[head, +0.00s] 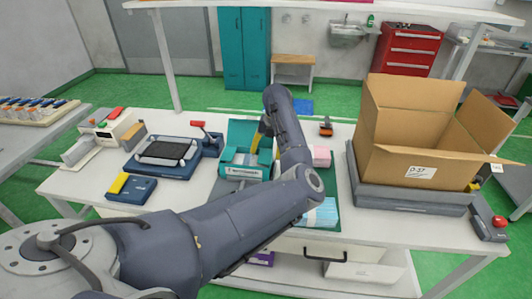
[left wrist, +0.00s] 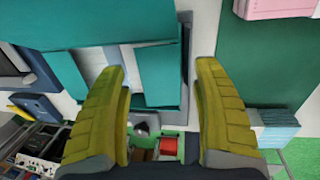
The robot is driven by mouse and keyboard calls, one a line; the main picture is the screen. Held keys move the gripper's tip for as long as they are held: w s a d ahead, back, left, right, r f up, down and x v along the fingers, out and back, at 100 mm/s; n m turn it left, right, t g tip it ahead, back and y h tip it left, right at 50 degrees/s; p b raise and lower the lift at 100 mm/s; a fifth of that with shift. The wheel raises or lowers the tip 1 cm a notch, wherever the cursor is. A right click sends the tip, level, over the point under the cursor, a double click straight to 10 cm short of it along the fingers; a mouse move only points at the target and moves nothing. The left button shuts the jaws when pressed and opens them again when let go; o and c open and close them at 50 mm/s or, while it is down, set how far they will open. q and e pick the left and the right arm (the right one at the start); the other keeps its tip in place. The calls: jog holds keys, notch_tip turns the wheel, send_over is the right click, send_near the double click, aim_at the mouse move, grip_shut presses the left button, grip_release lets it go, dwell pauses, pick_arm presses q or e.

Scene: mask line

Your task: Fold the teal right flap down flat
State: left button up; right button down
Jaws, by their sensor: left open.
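The teal box (head: 243,172) stands on the table left of my forearm, with a white label on its front and teal panels raised at its back. Its right side is partly hidden by my arm in the head view. In the left wrist view a teal panel (left wrist: 155,75) lies between and beyond the fingertips; I cannot tell for sure whether it is the right flap. Another teal panel (left wrist: 45,65) lies left of it. My left gripper (left wrist: 158,75) is open, its yellow fingers wide apart, over the box. It also shows in the head view (head: 255,142). My right gripper is not in view.
A large open carton (head: 420,130) stands on a grey platform at the right. A pink stack (head: 321,157) and a light blue stack (head: 320,215) lie right of my arm. A dark tray device (head: 165,152) stands left of the box. A dark green mat (left wrist: 245,60) lies beside the box.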

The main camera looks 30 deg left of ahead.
pick_arm(q)
jog(key=shift+f, duration=0.35)
jog(key=shift+c, duration=0.4)
